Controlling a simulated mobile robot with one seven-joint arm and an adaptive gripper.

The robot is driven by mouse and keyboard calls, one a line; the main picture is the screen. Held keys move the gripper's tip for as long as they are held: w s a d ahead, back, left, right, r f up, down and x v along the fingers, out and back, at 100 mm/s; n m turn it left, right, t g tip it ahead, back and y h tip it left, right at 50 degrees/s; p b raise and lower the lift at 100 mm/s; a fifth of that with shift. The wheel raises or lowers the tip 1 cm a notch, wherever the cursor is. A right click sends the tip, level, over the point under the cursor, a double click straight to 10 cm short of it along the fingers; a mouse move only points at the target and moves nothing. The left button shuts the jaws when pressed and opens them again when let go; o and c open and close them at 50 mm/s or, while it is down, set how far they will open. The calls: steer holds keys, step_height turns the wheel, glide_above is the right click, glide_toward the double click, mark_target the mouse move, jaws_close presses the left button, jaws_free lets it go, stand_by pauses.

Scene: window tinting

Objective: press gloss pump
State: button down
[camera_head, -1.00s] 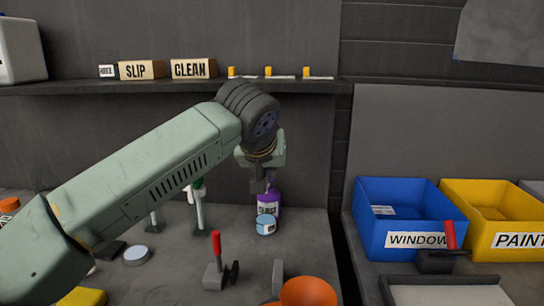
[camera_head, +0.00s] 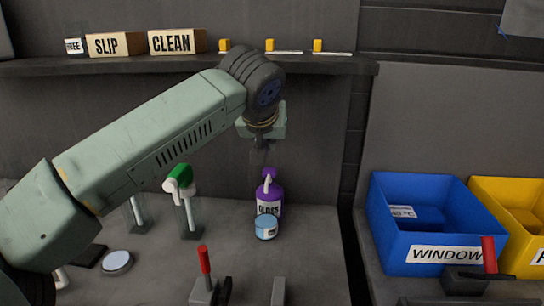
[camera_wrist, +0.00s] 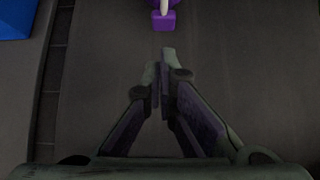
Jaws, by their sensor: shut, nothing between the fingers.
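The purple gloss pump bottle (camera_head: 269,195) stands upright on the bench, with its label partly hidden by a small light-blue jar (camera_head: 266,228) in front of it. Its purple pump head shows at the top of the wrist view (camera_wrist: 163,20), beyond my fingertips. My gripper (camera_head: 261,155) points down above the bottle, with a small gap in the picture between fingertips and pump head. In the wrist view my gripper (camera_wrist: 161,65) has its fingertips together with nothing between them. The exact height gap cannot be told.
A green-topped spray bottle (camera_head: 183,190) stands left of the pump. A red-handled tool (camera_head: 205,265) stands in front. A blue WINDOW bin (camera_head: 425,250) is at right. A shelf (camera_head: 190,62) with boxes runs behind my arm.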

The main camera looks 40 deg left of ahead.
mark_target(272, 168)
steer(key=b+x, duration=0.2)
steer(key=x, duration=0.8)
steer(key=shift+w, duration=0.1)
step_height(272, 168, down, 2)
steer(key=shift+f+b, duration=0.1)
steer(key=shift+b, duration=1.1)
steer(key=shift+d, duration=0.1)
steer(key=v, duration=0.7)
steer(key=shift+r, duration=0.4)
